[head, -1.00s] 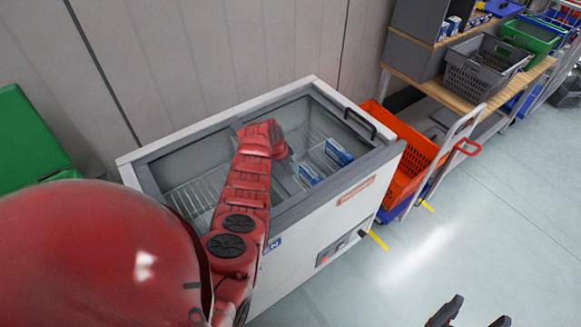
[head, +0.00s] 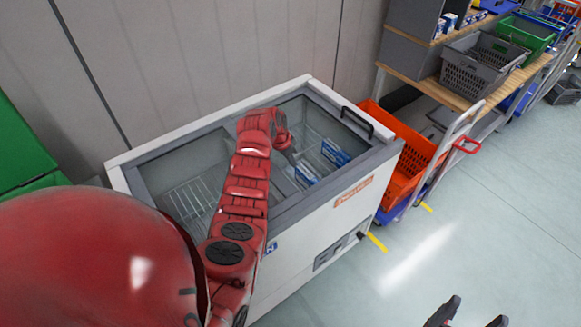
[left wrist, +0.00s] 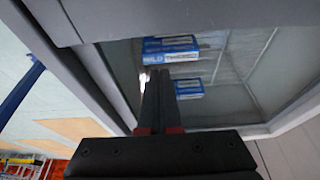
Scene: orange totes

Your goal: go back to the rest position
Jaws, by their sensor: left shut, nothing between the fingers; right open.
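My left arm reaches over the white chest freezer (head: 318,232). Its gripper (head: 290,158) points down at the freezer's top and is partly hidden by my wrist. In the left wrist view the left gripper's fingers (left wrist: 158,78) are together and empty. Beyond them lie two blue-and-white boxes (left wrist: 176,88) inside the freezer, also seen in the head view (head: 305,174). Whether the fingertips are below the rim is hard to tell. My right gripper (head: 470,314) is open and empty at the bottom right, over the floor.
An orange tote (head: 402,160) stands on a cart right of the freezer. A wooden shelf (head: 440,86) with a grey basket (head: 478,66) is behind it. A wall is behind the freezer, a green container (head: 20,150) at left. The floor at right is clear.

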